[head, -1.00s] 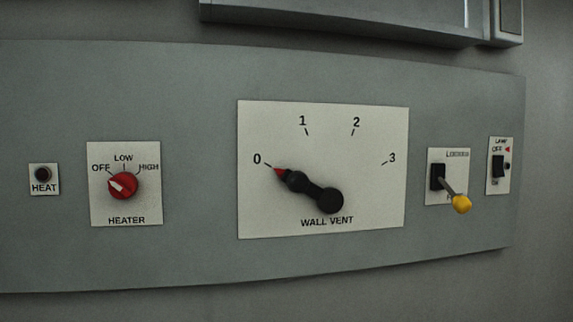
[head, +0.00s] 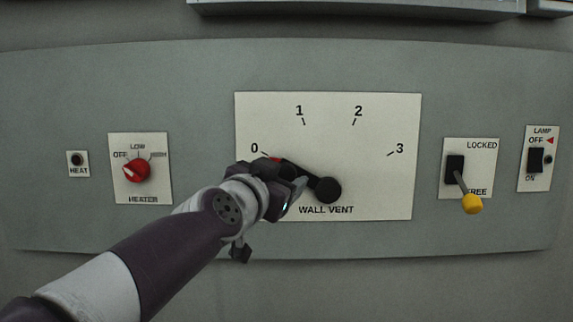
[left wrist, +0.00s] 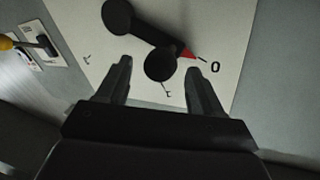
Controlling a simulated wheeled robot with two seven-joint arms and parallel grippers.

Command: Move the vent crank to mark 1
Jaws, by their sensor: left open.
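The vent crank (head: 327,190) is a black arm on the white wall vent plate (head: 390,195). Its red tip points at mark 0, and mark 1 (head: 299,111) is above and to the right of that. My left gripper (head: 290,180) is at the crank and hides the outer part of its arm in the head view. In the left wrist view, the left gripper (left wrist: 158,68) is open, with the crank's round knob (left wrist: 160,64) between the fingertips and gaps on both sides. The crank's hub (left wrist: 117,17) shows farther off. My right gripper is not in view.
A red heater knob (head: 137,171) and a small heat button (head: 76,160) are to the left. A yellow-tipped lever (head: 471,203) and a lamp switch (head: 536,160) are to the right. The panel above the crank is clear.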

